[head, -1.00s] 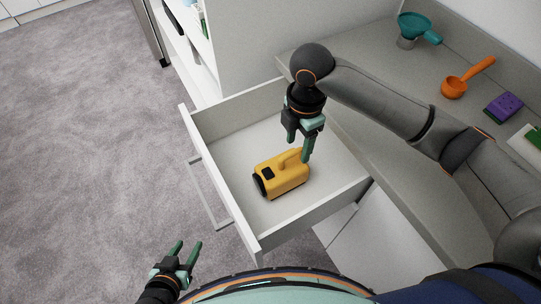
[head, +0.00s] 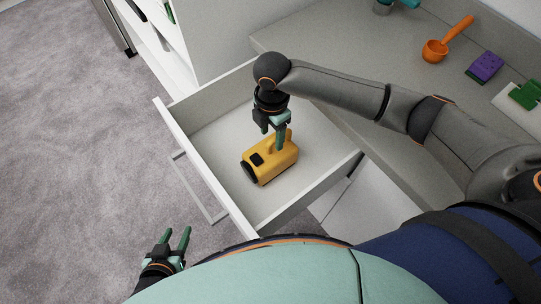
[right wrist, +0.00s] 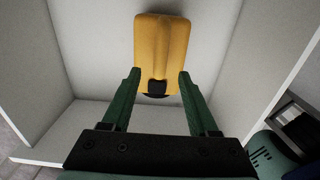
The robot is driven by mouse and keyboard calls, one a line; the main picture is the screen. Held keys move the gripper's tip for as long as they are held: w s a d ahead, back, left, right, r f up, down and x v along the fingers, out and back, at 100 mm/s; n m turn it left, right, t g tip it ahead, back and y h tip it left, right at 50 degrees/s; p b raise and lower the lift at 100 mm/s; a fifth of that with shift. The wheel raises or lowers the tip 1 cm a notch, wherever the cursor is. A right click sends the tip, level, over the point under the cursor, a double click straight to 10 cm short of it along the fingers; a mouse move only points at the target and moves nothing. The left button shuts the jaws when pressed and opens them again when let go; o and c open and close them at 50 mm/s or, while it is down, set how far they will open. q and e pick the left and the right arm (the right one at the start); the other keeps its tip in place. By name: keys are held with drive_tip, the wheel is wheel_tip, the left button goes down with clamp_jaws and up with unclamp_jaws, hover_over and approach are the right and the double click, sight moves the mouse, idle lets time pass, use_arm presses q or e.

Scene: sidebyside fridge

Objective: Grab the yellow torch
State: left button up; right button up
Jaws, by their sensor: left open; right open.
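The yellow torch (head: 272,165) lies on the floor of the open drawer (head: 219,135), with its black lens end toward the lower left and its handle on top. My right gripper (head: 273,140) is open above the torch, its fingers pointing down near the handle. In the right wrist view the torch (right wrist: 163,55) shows just beyond and between the tips of the open right gripper (right wrist: 160,80); I cannot tell whether they touch it. My left gripper (head: 178,240) is open and empty, low at the left, outside the drawer.
The drawer front (head: 205,170) with its bar handle (head: 197,185) faces the lower left. On the counter (head: 330,50) are an orange scoop (head: 436,50), a purple sponge (head: 485,67) and a green item (head: 525,95). The carpet at left is clear.

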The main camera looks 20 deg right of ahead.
sight(271, 140)
wheel_tip(271, 140, down, 4)
drive_tip(key=shift+a+r, duration=0.15)
drive_tip(key=shift+r, duration=0.05)
clamp_jaws()
idle(0.4)
drive_tip(key=shift+r, duration=0.1)
idle(0.9)
